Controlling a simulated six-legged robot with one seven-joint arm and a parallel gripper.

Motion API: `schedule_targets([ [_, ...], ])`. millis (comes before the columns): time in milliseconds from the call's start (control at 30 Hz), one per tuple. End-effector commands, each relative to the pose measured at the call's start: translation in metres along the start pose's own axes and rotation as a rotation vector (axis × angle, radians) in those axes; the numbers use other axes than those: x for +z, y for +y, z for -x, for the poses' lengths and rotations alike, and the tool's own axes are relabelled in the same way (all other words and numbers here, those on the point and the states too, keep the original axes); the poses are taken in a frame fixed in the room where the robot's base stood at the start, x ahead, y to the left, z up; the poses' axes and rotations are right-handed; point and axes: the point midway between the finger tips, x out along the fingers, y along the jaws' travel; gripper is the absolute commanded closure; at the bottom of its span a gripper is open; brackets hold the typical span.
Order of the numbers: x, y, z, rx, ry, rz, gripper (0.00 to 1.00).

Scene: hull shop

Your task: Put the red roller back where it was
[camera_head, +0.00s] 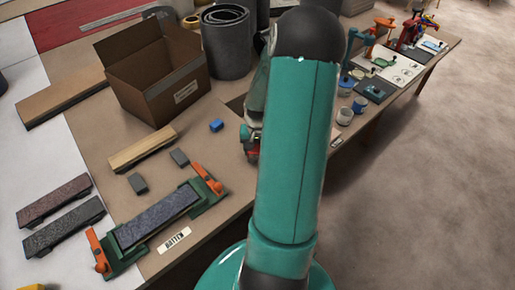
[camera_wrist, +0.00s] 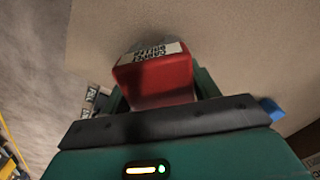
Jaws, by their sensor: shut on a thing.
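My gripper (camera_wrist: 160,98) is shut on a red thing, which I take for the red roller (camera_wrist: 153,76). In the wrist view it shows as a boxy red end with a white printed label, between two green fingers. In the head view my arm hides most of the gripper (camera_head: 250,132). A small bit of red (camera_head: 252,152) shows at its lower end, close over the bench. I cannot tell whether the roller touches the bench. No place marked for the roller can be made out.
A cardboard box (camera_head: 150,75) and dark rolls (camera_head: 228,45) stand behind. A green holder with orange clamps (camera_head: 207,180) lies in front, near a "BATTEN" label (camera_head: 174,240). A blue block (camera_head: 216,125), grey blocks (camera_head: 138,183) and a wooden strip (camera_head: 142,149) lie left of my gripper. Cups (camera_head: 344,115) stand right.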

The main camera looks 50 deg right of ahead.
Motion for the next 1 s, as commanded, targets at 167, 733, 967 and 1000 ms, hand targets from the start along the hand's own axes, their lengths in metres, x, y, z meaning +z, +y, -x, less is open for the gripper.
schedule_targets([
  [167,0.004,0.001,-0.006,0.000,-0.012,-0.001,0.29],
  [733,0.001,0.001,0.021,0.001,-0.003,-0.001,0.20],
  [967,0.001,0.001,0.072,0.002,-0.002,-0.002,0.20],
  [1000,0.001,0.001,0.081,0.002,-0.001,-0.001,0.20],
])
